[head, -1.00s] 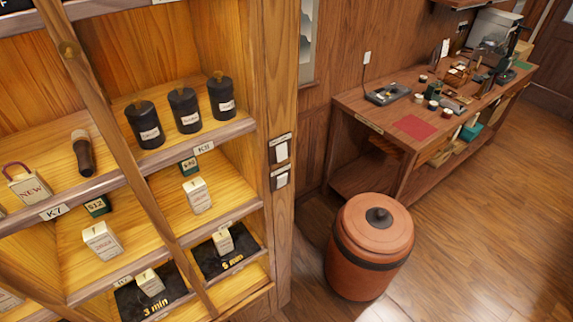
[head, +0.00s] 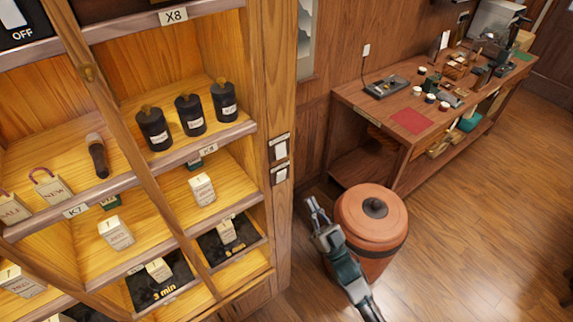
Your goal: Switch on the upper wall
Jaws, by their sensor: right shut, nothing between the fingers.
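Two white wall switches sit one above the other on the wooden post at the right end of the shelf. The upper switch (head: 280,151) has a dark plate with a small label above it. The lower switch (head: 280,174) is just beneath. I cannot tell whether either is on or off. My right gripper (head: 313,207) reaches up from the bottom edge, in front of the lidded barrel. It is shut and empty, to the right of and below both switches in the picture, apart from them. My left gripper is not in view.
The shelf (head: 205,148) on the left holds black canisters, small boxes and bags. A reddish barrel (head: 392,213) with a dark knob stands on the floor behind my right gripper. A cluttered wooden workbench (head: 365,107) runs along the wall. Open floor (head: 470,220) lies at right.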

